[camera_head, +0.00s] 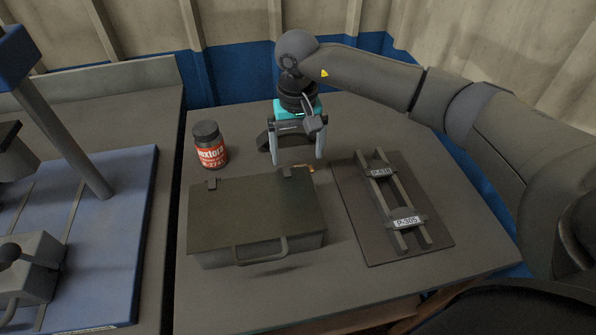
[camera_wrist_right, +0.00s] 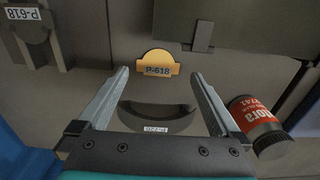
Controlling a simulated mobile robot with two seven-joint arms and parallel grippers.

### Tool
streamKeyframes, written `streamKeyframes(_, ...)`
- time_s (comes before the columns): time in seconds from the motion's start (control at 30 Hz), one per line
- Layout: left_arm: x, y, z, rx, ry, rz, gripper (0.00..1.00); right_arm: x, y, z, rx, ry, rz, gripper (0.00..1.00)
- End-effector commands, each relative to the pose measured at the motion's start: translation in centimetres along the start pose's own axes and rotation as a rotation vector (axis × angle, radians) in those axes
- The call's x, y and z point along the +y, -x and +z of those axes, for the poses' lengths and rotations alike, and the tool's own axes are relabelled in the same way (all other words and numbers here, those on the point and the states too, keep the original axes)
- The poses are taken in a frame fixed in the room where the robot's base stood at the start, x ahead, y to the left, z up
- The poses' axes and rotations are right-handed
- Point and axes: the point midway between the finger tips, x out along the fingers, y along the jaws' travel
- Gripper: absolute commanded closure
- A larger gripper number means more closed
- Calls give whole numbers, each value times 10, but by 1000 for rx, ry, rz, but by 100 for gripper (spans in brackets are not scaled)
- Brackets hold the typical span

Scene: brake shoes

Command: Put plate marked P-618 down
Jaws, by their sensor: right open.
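A small brass-yellow plate marked P-618 (camera_wrist_right: 158,62) lies on the table close to the back edge of the dark case. It also shows in the head view (camera_head: 308,168), partly hidden. My right gripper (camera_head: 296,162) is open above the table behind the case. In the right wrist view its fingertips (camera_wrist_right: 160,76) are apart, with the plate just beyond and between them; I see no finger closed on it. My left gripper is not in view.
A dark curved shoe (camera_wrist_right: 156,117) with a white label lies under the gripper. A rack (camera_head: 376,160) on a dark board holds shoes marked P-618 (camera_head: 381,172) and P-305 (camera_head: 405,222). A closed case (camera_head: 257,215) and a red-labelled jar (camera_head: 210,148) stand nearby.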

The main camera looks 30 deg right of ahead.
Motion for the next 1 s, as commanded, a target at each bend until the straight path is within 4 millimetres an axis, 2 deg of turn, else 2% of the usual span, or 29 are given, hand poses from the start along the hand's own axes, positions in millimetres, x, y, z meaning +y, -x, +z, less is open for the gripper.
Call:
streamKeyframes(0.33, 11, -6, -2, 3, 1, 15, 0, 2, -47, -2, -3, -1, 1, 0)
streamKeyframes(0.87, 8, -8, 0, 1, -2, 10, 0, 2, -50, -3, -1, -1, 1, 0)
streamKeyframes(1.0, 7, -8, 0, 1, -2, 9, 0, 2, -49, -3, -1, -1, 1, 14)
